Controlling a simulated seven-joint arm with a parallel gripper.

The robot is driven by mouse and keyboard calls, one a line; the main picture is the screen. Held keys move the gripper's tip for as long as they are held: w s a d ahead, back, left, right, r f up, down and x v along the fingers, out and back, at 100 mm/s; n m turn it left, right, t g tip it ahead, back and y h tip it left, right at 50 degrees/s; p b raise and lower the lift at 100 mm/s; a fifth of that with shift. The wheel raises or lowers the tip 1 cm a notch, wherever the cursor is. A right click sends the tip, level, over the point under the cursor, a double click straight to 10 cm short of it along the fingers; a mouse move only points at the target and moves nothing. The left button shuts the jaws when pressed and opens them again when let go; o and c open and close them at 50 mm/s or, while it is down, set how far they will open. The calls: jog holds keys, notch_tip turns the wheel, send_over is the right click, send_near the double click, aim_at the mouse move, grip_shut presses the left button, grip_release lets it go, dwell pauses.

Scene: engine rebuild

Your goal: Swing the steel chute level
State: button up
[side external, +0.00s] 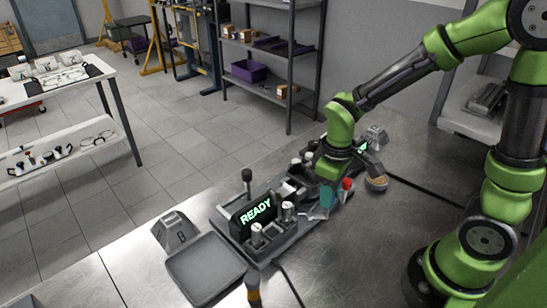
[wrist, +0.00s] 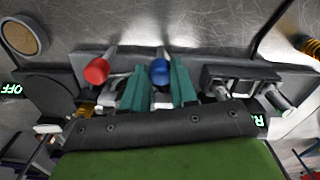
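My gripper (side external: 328,186) is low over the long dark fixture (side external: 222,222) on the steel bench. In the wrist view its two teal fingers (wrist: 159,88) stand apart. A blue ball knob (wrist: 160,71) on a short steel lever shows in the gap between them; I cannot tell whether either finger touches it. A red ball knob (wrist: 96,71) on a similar lever is left of the fingers, and it also shows in the side view (side external: 347,184). I cannot tell for sure which part is the steel chute. My gripper's dark body hides part of the fixture.
A lit READY display (side external: 255,212) is on the fixture. A shallow grey tray (side external: 205,268) and a wedge-shaped block (side external: 172,230) are at its left. A round tan-topped piece (side external: 376,183) is at the right. An orange-and-black handle (side external: 253,290) is at the front.

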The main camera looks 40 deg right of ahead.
jog(key=o, duration=0.4)
notch_tip(320, 180, up, 17)
jog(key=shift+f, duration=0.1)
dwell(0.4)
jog(key=s+m+t+y, duration=0.1)
jog(key=s+m+t, duration=0.1)
jog(key=m+t, duration=0.1)
jog(key=s+m+t+y, duration=0.1)
jog(key=s+m+t, duration=0.2)
jog(key=t, duration=0.1)
jog(key=shift+s+a+f+m, duration=0.1)
jog(key=shift+f+m, duration=0.05)
jog(key=shift+m, duration=0.15)
